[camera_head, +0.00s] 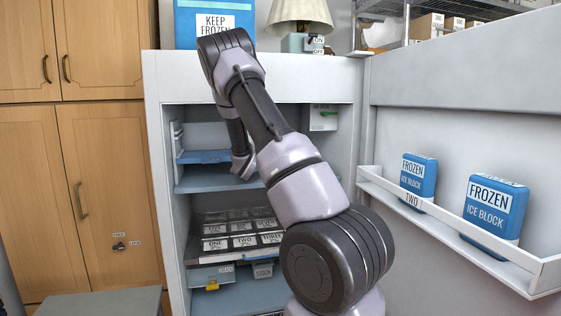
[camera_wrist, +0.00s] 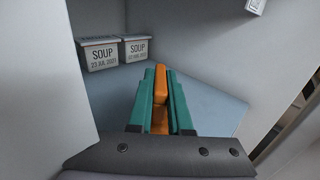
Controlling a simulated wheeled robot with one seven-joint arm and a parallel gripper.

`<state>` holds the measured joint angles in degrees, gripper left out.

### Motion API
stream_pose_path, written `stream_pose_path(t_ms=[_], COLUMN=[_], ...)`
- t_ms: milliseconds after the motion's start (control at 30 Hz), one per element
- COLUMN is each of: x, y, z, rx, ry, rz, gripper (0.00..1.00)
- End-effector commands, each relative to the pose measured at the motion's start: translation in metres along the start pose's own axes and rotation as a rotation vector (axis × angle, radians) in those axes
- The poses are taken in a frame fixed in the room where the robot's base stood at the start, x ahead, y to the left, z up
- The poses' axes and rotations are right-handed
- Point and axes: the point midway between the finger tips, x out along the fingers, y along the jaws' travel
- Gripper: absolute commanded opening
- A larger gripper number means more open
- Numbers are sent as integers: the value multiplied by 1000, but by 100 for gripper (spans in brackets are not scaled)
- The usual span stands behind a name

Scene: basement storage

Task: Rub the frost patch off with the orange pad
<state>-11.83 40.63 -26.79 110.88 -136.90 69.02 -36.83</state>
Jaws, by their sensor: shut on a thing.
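In the wrist view, my gripper (camera_wrist: 160,85) has two teal fingers shut on the orange pad (camera_wrist: 161,83), which shows as a narrow upright strip between them. The pad is over or at a blue-grey shelf (camera_wrist: 215,105); I cannot tell whether it touches. In the head view, my arm bends over and down into the open freezer (camera_head: 153,150), and its fingertips and the pad are hidden behind my own arm. I cannot make out a frost patch in either view.
Two white SOUP tubs (camera_wrist: 101,55) (camera_wrist: 135,49) stand at the back left in the wrist view. The open freezer door (camera_head: 460,75) is at right, its rack (camera_head: 450,220) holding blue ice blocks (camera_head: 418,177) (camera_head: 494,208). A lower tray (camera_head: 205,260) holds labelled packs. Freezer walls are close around my arm.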

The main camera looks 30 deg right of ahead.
Motion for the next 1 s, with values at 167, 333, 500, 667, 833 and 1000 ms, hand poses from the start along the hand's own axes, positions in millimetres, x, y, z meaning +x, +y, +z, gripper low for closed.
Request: stream_pose_path(t_ms=[167, 333, 500, 667, 833, 1000], x=[2, 5, 6, 6, 6, 6], y=[3, 4, 4, 4, 4, 4], z=[17, 32, 39, 40, 39, 39], rx=[3, 2, 2, 1, 1, 1], ry=[-1, -1, 0, 0, 0, 0], rz=[-2, -4, -6, -6, -6, -6], gripper=[0, 0, 0, 0, 0, 0])
